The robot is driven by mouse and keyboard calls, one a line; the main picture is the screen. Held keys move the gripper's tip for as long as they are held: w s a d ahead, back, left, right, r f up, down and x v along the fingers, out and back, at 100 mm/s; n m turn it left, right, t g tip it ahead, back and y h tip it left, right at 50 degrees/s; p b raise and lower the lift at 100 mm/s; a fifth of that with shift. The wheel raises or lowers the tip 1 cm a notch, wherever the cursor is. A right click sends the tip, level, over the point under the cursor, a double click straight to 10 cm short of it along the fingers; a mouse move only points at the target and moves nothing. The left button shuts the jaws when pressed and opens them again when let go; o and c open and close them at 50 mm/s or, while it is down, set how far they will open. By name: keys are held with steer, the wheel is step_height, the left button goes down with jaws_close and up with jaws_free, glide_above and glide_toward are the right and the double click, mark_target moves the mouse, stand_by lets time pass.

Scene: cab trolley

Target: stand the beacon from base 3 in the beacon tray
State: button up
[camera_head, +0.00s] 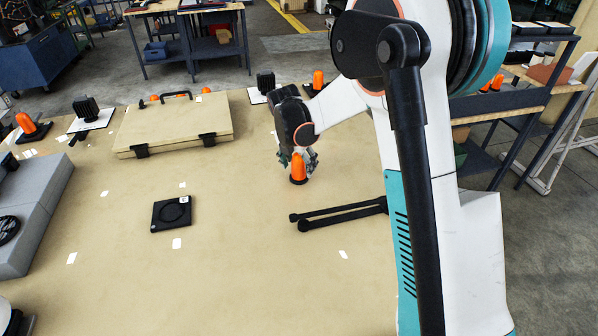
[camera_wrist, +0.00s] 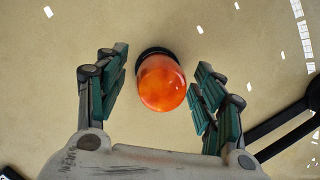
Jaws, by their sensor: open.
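An orange beacon (camera_head: 298,168) with a dark base stands on the tan table under my gripper (camera_head: 299,158). In the wrist view the orange dome (camera_wrist: 162,84) lies between the fingers of my open gripper (camera_wrist: 160,95), with a gap on both sides. A black square base (camera_head: 171,213) with a round ring and a small white label lies left of it, with no beacon on it. The label is too small to read. I cannot make out which thing is the beacon tray.
A closed wooden case (camera_head: 180,122) lies behind. A grey block (camera_head: 30,215) stands at the left edge. Other beacons stand at the far left (camera_head: 27,122) and at the back (camera_head: 318,79). A thin black forked piece (camera_head: 340,212) lies right of the beacon. The table's middle front is mostly clear.

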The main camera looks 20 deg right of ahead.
steer(key=shift+w+f, duration=0.1)
steer(key=shift+f, duration=0.35)
steer(key=shift+r, duration=0.1)
steer(key=c, duration=1.3)
